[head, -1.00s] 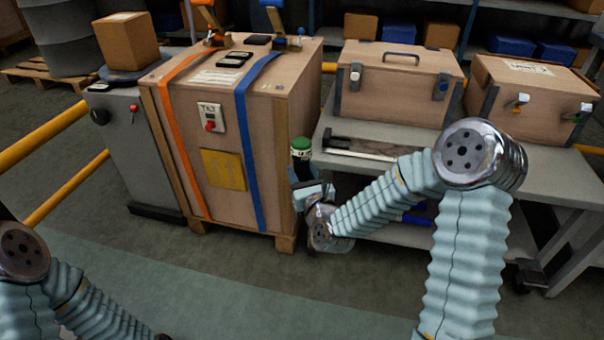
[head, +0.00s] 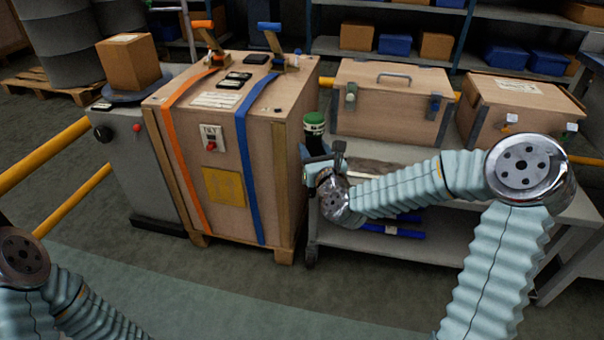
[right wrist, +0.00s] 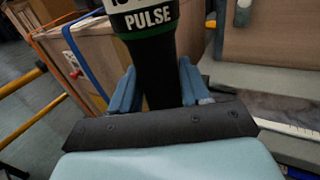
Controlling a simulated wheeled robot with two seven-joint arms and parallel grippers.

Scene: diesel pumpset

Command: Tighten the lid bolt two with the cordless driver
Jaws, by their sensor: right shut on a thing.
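The cordless driver (head: 314,122), with a green cap and a dark body, is upright in my right gripper (head: 322,158). The driver's tip is hidden. On the crate's lid lie dark flat pieces, and I cannot tell which small feature is bolt two. My left arm shows at lower left, its gripper out of view.
An orange strap (head: 180,140) and a blue strap (head: 246,150) with raised ratchet handles cross the crate. Two wooden boxes, one (head: 390,105) nearer the crate, stand on a grey bench to the right. A grey cabinet (head: 150,180) and yellow rails (head: 50,155) are left.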

